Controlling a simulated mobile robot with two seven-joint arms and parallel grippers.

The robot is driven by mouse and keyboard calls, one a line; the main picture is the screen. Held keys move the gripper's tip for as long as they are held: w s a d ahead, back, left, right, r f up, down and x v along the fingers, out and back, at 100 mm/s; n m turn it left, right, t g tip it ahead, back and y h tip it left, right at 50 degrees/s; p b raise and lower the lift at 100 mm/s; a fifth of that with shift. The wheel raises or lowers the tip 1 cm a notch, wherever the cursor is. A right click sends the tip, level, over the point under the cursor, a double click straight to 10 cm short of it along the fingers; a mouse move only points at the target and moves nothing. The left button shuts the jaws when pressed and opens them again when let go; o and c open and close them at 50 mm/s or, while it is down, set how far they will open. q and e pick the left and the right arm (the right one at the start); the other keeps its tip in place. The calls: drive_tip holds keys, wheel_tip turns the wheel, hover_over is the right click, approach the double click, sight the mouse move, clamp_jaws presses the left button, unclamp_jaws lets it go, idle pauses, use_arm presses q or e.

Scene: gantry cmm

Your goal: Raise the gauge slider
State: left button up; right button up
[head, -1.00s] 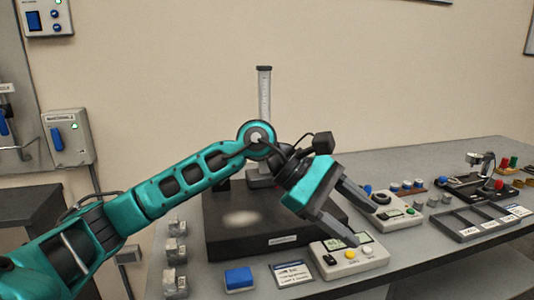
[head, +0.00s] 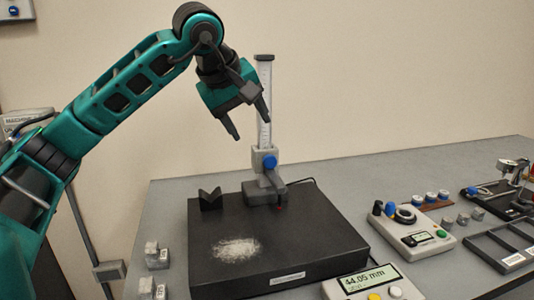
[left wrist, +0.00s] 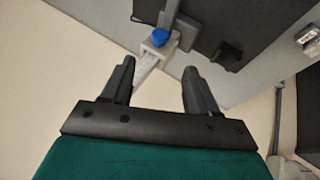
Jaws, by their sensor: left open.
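The height gauge's pale graduated column (head: 264,100) stands at the back of a black surface plate (head: 310,257). The grey gauge slider (head: 264,162) with a blue knob (head: 270,161) sits low on the column, its dark arm and red tip just above the plate. In the left wrist view the slider (left wrist: 158,40) and blue knob (left wrist: 159,37) show beyond the fingers. My left gripper (head: 252,124) is open and empty, above and left of the slider, with a fingertip close to the column in the picture. Contact cannot be told. My right gripper is out of view.
A dark V-block (head: 210,199) and a whitish patch (head: 236,249) are on the plate. A readout box (head: 369,284) showing 44.05 mm is at front right. A control box (head: 411,232) stands to the right. Small metal blocks (head: 157,257) line the left.

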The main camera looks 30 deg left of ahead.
sight(269, 159)
use_arm(q)
drive_tip(key=b+x, duration=0.1)
drive_tip(key=x, duration=1.1)
drive_tip(key=shift+f, duration=0.35)
drive_tip(key=shift+c, duration=0.4)
drive_tip(key=shift+r, duration=0.1)
clamp_jaws()
drive_tip(key=shift+d, duration=0.1)
